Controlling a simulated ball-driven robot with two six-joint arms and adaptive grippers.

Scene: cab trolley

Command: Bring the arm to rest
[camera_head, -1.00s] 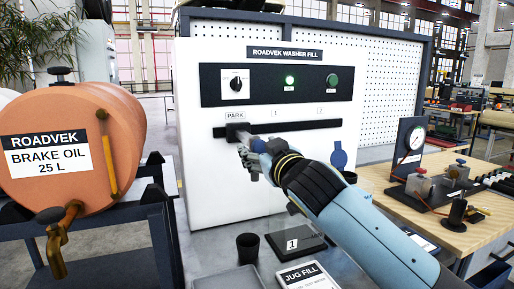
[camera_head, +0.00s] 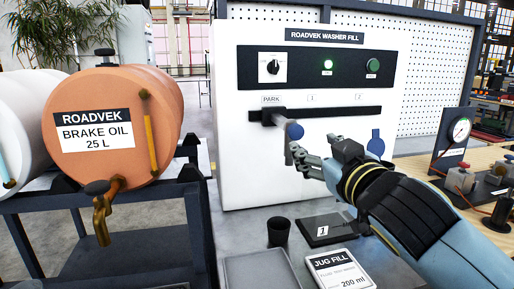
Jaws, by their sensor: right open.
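My right gripper (camera_head: 318,160) is open and empty in front of the white washer fill panel (camera_head: 240,172). Its fingers point left, just below and to the right of the grey slide arm with a blue knob (camera_head: 295,131). I see no grip on that arm; whether a fingertip touches it I cannot tell. The slide arm stands at the PARK end of the black slot (camera_head: 345,112). My left gripper is not in view.
An orange brake oil drum (camera_head: 165,130) with a brass tap stands on a dark rack at the left. Below the panel are a black cup (camera_head: 278,232), a black pad marked 1 (camera_head: 345,226), a JUG FILL card (camera_head: 340,272) and a grey tray (camera_head: 258,270). A wooden bench (camera_head: 410,165) is at the right.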

